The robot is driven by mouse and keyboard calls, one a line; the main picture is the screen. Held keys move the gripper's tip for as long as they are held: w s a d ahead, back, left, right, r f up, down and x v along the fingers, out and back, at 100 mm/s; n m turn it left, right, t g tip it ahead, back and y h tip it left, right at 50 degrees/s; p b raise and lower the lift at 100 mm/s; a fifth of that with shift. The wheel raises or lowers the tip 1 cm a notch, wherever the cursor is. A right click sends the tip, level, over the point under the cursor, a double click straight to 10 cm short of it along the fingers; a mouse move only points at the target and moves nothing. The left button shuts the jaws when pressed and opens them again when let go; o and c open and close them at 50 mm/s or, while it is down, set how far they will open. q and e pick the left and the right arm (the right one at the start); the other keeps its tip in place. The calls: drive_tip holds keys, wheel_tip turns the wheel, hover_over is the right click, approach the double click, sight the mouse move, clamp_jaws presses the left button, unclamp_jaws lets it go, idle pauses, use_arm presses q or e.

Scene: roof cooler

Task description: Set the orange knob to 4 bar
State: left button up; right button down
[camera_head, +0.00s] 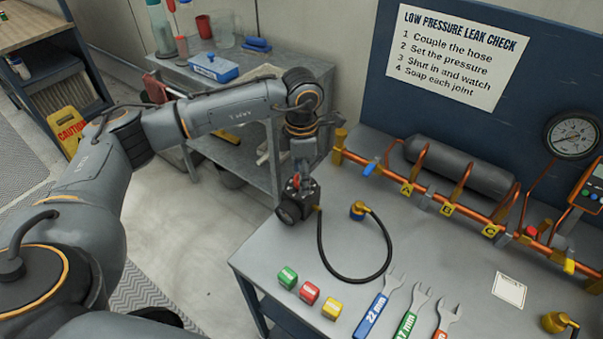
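A small dark block-shaped device (303,196) with a black round part (289,213) is at the left edge of the grey bench. A small orange-red part (296,181) shows at its top, close to my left gripper (300,172). The gripper points down over the device, and I cannot tell whether its fingers are open or shut on it. No scale or 4 bar mark is readable there. My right gripper is not in view.
Green, red and yellow blocks (309,293) and several wrenches (378,305) lie at the bench front. A copper pipe rig (470,212) and grey cylinder (460,165) stand at the back. A brass fitting (555,322) lies front right. The bench between hose and rig is clear.

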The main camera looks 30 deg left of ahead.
use_arm(q)
wheel_tip(320, 180, up, 12)
idle(0.4)
drive_tip(key=shift+s+f, duration=0.1)
drive_tip(key=shift+f, duration=0.1)
